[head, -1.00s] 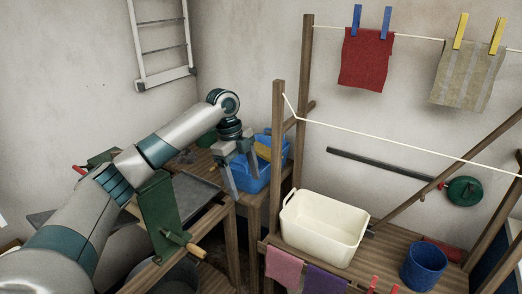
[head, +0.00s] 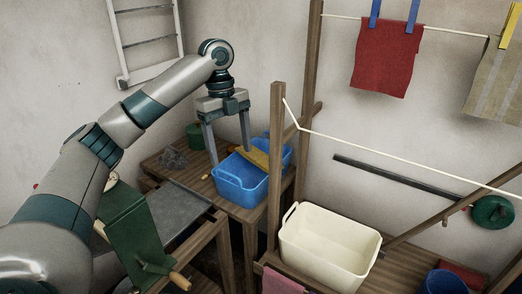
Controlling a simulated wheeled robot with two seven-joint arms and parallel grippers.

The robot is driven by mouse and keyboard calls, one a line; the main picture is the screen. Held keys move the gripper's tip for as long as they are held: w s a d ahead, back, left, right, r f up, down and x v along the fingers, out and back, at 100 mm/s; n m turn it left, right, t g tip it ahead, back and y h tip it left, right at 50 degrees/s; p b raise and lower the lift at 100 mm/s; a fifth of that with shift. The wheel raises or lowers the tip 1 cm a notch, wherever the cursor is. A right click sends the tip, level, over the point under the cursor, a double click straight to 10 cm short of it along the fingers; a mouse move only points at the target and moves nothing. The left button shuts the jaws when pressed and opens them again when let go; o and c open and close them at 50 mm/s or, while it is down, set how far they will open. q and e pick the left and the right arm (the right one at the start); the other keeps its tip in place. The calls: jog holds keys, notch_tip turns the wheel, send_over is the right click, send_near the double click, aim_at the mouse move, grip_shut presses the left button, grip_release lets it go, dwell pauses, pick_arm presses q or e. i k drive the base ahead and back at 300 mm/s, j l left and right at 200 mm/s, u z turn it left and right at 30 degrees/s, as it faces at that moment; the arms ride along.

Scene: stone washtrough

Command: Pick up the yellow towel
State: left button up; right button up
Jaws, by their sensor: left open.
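The yellow towel (head: 257,158) lies in the blue tub (head: 241,188), partly over its inner side, and is partly hidden by the tub wall. The tub stands on a wooden table in the back corner. My left gripper (head: 230,157) points down with its two fingers apart and empty. It is above and slightly left of the towel, with the right fingertip close to the towel in the picture. Whether it touches the towel cannot be told. My right gripper is not in view.
A wooden post (head: 276,165) with a line stands right of the blue tub. A cream tub (head: 328,250) sits on the bench to the right. A green mangle (head: 135,225) stands in front at left. A red cloth (head: 388,58) hangs from the upper line.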

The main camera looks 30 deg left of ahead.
aim_at(258, 158)
jog(key=i+j, duration=0.2)
jog(key=i, duration=0.2)
jog(key=i+j, duration=0.2)
jog(key=i, duration=0.25)
